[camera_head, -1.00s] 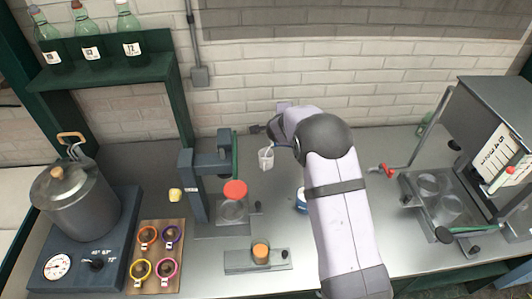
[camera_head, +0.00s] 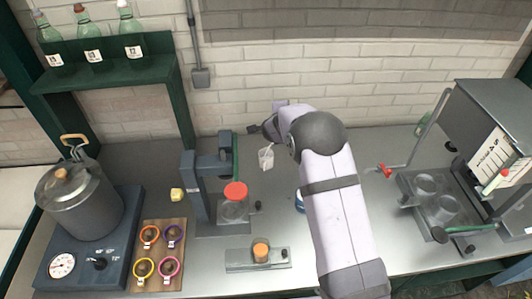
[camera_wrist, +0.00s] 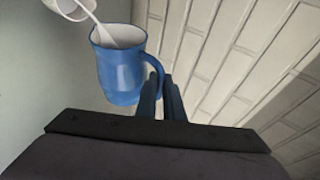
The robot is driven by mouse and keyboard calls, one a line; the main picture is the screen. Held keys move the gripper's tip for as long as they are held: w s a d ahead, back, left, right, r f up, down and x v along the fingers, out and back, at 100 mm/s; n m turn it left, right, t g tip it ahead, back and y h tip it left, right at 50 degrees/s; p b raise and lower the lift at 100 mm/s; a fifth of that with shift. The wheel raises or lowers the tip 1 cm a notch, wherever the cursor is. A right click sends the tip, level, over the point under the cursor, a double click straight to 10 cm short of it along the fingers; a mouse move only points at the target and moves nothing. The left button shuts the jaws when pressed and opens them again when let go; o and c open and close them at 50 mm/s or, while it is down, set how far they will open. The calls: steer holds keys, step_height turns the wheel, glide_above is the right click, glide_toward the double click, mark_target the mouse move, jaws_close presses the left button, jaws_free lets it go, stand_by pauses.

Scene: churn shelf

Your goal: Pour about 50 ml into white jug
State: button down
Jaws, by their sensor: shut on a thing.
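The wrist view shows a blue jug (camera_wrist: 120,75) with a white inside, tilted, its handle at the fingertips of my gripper (camera_wrist: 165,85). My gripper is shut on that handle. A white stream runs between the blue jug's mouth and the white jug (camera_wrist: 68,8), which is cut off by the top edge. In the head view a small white vessel (camera_head: 266,158), apparently the white jug, shows just below my gripper (camera_head: 258,129). A blue thing (camera_head: 300,201) is mostly hidden by my arm; I cannot tell whether it is the held jug. The liquid levels cannot be read.
A pot (camera_head: 80,203) on a heater stands at left, beside a board (camera_head: 152,278) with several coloured rings. A dark stand (camera_head: 197,190) with a red-topped part is near the middle. A press-like machine (camera_head: 480,130) stands at right. Bottles sit on the green shelf (camera_head: 105,77).

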steer(key=shift+r, duration=0.2)
steer(key=shift+m+y, duration=0.3)
steer(key=shift+y, duration=0.1)
steer(key=f+b, duration=0.1)
steer(key=d+f+b, duration=0.1)
steer(key=f+b, duration=0.2)
steer(key=b, duration=0.1)
steer(key=shift+d+f, duration=0.15)
steer(key=shift+d, duration=0.2)
steer(key=d+b, duration=0.1)
steer(key=d+f+m+y+b, duration=0.1)
steer(key=shift+w+d+g, duration=0.1)
steer(key=shift+d+g, duration=0.3)
steer(key=shift+d, duration=0.2)
steer(key=shift+r, duration=0.1)
steer(key=shift+a+y, duration=0.1)
steer(key=shift+y, duration=0.2)
